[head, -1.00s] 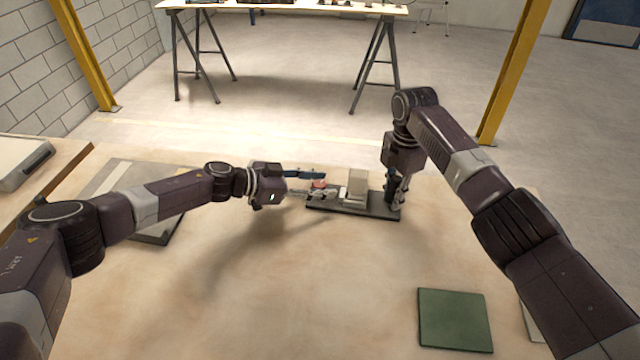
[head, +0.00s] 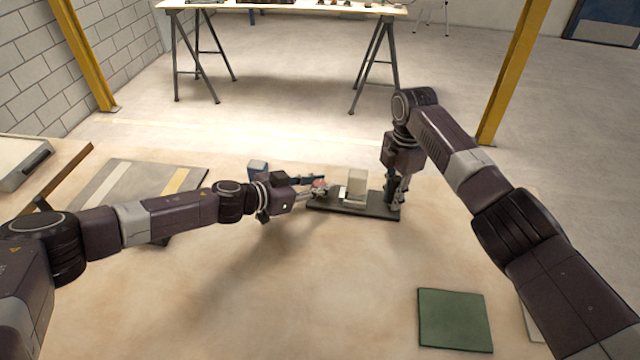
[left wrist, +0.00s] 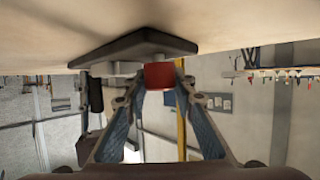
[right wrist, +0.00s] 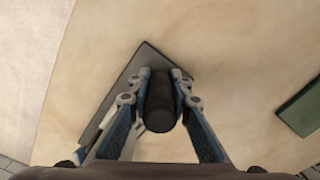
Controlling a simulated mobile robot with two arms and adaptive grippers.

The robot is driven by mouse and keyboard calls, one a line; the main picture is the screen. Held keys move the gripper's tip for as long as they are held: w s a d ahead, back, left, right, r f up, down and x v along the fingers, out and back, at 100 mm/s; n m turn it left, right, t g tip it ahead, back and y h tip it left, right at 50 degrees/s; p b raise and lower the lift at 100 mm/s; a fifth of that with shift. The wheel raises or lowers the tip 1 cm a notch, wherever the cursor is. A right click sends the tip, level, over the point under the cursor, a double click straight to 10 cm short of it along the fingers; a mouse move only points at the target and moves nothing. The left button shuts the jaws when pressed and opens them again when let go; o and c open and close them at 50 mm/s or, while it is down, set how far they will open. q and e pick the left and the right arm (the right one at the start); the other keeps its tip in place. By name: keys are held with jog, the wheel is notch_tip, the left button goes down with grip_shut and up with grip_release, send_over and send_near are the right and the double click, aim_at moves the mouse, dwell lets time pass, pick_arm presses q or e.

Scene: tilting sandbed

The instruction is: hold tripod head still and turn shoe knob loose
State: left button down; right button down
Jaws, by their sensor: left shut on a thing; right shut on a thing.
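The tripod head is a pale grey block (head: 357,183) on a dark base plate (head: 368,211) on the table. A red knob (left wrist: 159,76) is at its left side. My left gripper (head: 319,187) comes from the left and is shut on the red knob, its fingers on both sides in the left wrist view. My right gripper (head: 398,192) points down at the plate's right end. It is shut on an upright black cylindrical handle (right wrist: 160,102), seen between its fingers in the right wrist view. The handle's lower end is hidden.
A green square mat (head: 453,318) lies at the front right. A grey mat with pale stripes (head: 120,185) lies at the left, partly under my left arm. A grey case (head: 22,165) is at the far left. The table's middle front is clear.

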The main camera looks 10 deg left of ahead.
pick_arm(q)
jog(key=shift+n+t+y, duration=0.6)
jog(key=shift+n, duration=0.1)
jog(key=c, duration=1.6)
grip_release()
jog(key=v, duration=1.2)
jog(key=shift+r, duration=0.1)
